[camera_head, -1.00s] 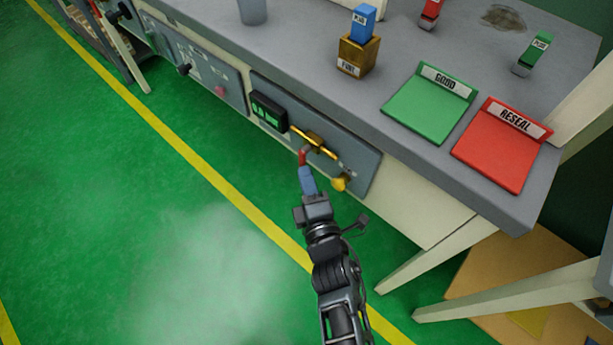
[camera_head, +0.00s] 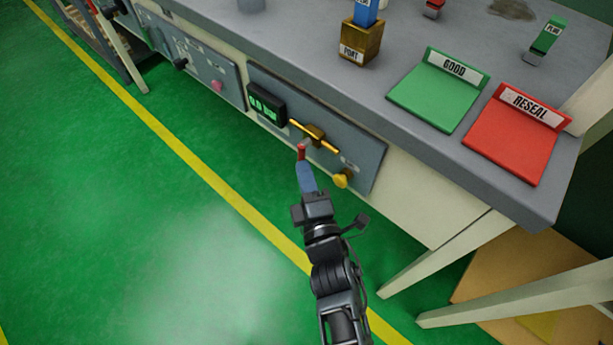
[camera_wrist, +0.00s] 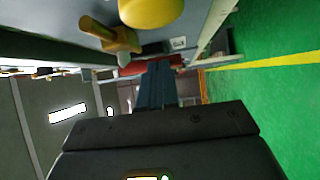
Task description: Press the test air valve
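On the grey front panel (camera_head: 366,158) of the bench are a brass bar-shaped fitting (camera_head: 315,134) and a round yellow knob (camera_head: 341,179) to its lower right, beside a small label too small to read. Which of them is the test air valve I cannot tell. Both show at the top of the wrist view, the yellow knob (camera_wrist: 150,10) and the brass fitting (camera_wrist: 110,36). My gripper (camera_head: 304,165) has blue fingers close together and a red piece at their end. Whether that piece is fingertip or held is unclear. It is left of the knob, just below the brass fitting, apparently apart from the knob.
A green-lit display (camera_head: 267,105) sits left of the brass fitting. On the bench top (camera_head: 300,50) are a brass block (camera_head: 361,45), a green GOOD tray (camera_head: 432,101) and a red RESEAL tray (camera_head: 510,143). Bench legs (camera_head: 440,255) stand at right. Green floor is clear at left.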

